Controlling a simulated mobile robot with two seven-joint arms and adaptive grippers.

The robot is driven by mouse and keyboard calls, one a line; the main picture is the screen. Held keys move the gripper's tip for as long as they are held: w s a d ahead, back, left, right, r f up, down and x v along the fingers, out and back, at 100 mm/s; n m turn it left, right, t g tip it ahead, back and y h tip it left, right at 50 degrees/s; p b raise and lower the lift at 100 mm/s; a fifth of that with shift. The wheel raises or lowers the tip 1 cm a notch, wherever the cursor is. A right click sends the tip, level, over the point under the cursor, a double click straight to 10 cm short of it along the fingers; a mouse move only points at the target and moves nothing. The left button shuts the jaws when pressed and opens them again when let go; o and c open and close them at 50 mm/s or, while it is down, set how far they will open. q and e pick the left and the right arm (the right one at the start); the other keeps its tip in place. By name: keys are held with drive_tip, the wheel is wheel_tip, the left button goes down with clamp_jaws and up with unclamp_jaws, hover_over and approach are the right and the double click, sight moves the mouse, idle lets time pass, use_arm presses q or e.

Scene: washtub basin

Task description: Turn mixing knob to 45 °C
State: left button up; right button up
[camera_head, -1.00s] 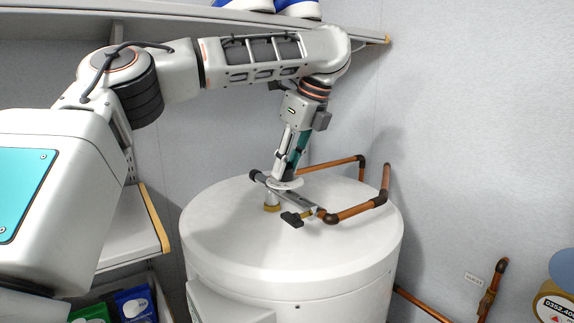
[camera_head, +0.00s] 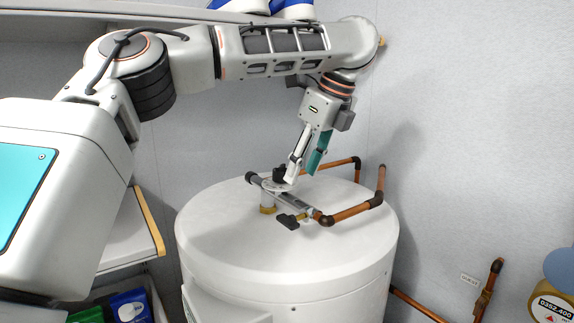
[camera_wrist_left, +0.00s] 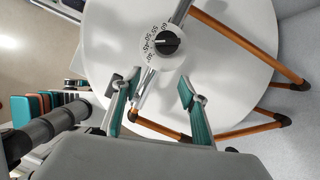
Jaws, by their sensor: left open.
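The mixing knob (camera_head: 279,174) is a small black knob on a white round dial plate, on the pipework above the white tank (camera_head: 230,225). In the left wrist view, the black knob (camera_wrist_left: 167,43) sits on the dial with printed numbers around it; several are legible, including 45 and 50. My left gripper (camera_head: 305,168) is open just right of the knob in the head view, with its fingers spread and nothing between them. The left wrist view shows its two teal-padded fingers (camera_wrist_left: 157,85) apart, with the knob beyond their tips. I cannot read the knob's exact setting. My right gripper is not in view.
Copper pipes (camera_head: 352,211) with dark elbows run over the tank top beside the dial. A black lever handle (camera_head: 288,221) lies in front of it. A shelf (camera_head: 130,240) stands at the left, and grey walls close in behind and at the right.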

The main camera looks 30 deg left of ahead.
use_arm(q)
drive_tip(key=d, duration=0.6)
drive_tip(key=shift+s+d, duration=0.25)
drive_tip(key=shift+s, duration=0.2)
